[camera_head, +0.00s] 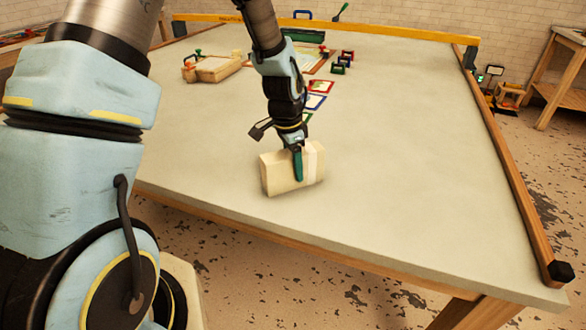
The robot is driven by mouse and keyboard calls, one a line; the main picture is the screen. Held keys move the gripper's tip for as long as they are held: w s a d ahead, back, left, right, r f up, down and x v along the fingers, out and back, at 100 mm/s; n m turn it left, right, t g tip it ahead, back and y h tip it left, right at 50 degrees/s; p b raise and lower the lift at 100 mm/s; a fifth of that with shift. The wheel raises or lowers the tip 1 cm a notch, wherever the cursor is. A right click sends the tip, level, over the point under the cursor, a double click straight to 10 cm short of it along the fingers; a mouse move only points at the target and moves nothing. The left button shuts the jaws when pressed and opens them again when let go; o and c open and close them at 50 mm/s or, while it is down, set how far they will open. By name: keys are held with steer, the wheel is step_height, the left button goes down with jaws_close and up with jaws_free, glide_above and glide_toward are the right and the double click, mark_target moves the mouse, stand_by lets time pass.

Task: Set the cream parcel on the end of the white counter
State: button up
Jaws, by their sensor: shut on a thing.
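The cream parcel (278,173) is a pale block near the front left edge of the large white counter (420,190). My gripper (298,165) comes down from above and is shut on the parcel, with a teal finger against its near side. The far finger is hidden behind the parcel. The parcel looks level and is at or just above the counter top; I cannot tell whether it touches.
A cream block with clamps (212,67), colored cards (316,100), small dark red and green items (343,62) and a green toolbox (303,34) are farther back. A wooden rail (515,180) edges the right side. The counter's middle and right are clear.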

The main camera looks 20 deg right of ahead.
jaws_close()
steer(key=shift+r, duration=0.1)
